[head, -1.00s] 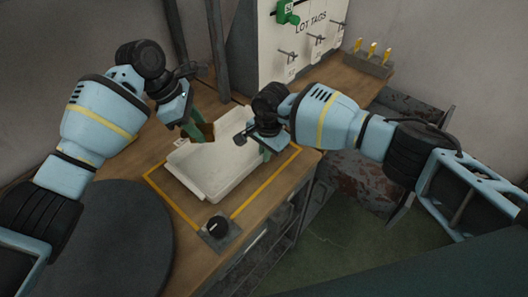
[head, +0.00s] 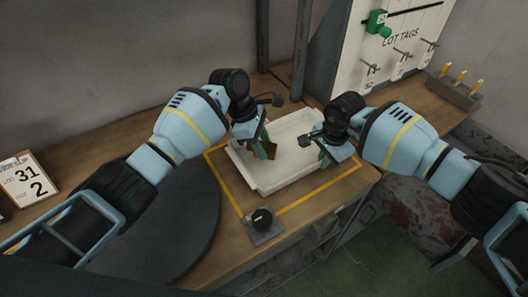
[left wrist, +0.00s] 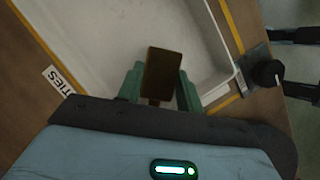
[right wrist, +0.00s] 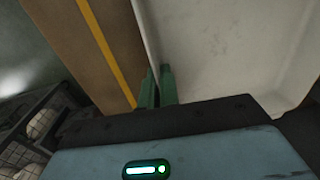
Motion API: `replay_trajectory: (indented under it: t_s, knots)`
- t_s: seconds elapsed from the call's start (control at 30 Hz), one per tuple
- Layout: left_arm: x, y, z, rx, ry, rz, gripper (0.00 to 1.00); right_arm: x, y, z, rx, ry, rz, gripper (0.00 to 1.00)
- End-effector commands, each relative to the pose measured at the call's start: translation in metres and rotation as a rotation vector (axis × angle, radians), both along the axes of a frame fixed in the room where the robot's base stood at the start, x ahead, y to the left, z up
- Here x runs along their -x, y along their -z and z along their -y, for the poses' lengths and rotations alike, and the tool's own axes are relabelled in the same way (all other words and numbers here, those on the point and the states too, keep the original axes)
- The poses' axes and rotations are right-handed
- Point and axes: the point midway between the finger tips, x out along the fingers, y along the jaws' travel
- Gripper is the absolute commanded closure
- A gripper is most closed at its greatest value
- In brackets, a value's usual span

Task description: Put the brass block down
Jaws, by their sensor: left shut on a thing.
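The brass block (head: 270,152) is held in my left gripper (head: 261,149), over the left part of the white tray (head: 266,190). In the left wrist view the brass block (left wrist: 163,72) sits between the green fingers, dark and brownish, with the tray floor beyond it. I cannot tell whether it touches the tray. My right gripper (head: 325,160) is at the tray's right wall. In the right wrist view its fingers (right wrist: 158,88) stand close together on either side of the tray wall; whether they clamp it is unclear.
A yellow outline (head: 225,188) on the wooden table surrounds the tray. A black knob (head: 262,217) is in front of it, and a dark round disc (head: 175,235) lies at left. The table's front edge is close to the tray.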

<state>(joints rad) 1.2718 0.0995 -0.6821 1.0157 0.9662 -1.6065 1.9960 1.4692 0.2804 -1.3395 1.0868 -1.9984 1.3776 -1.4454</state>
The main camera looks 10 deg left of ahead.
Motion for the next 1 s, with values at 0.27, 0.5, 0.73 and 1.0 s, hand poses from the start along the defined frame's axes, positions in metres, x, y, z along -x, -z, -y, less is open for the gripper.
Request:
replay_trajectory:
  t_s: [0.27, 0.5, 0.73, 1.0]
  knots:
    - [0.000, 0.013, 0.000, 0.000, 0.000, 0.001, 0.96, 0.000, -0.001, 0.000, -0.001, 0.000, 0.001, 1.00]
    - [0.000, 0.036, 0.001, 0.001, 0.001, 0.002, 0.96, 0.000, -0.001, 0.000, -0.001, 0.000, 0.001, 1.00]
    - [0.000, 0.037, 0.001, 0.002, 0.001, 0.002, 0.96, 0.000, -0.001, 0.000, -0.001, 0.000, 0.001, 1.00]
    - [0.000, 0.040, 0.000, 0.000, 0.001, 0.001, 0.42, 0.000, -0.001, 0.000, -0.001, 0.000, 0.001, 1.00]
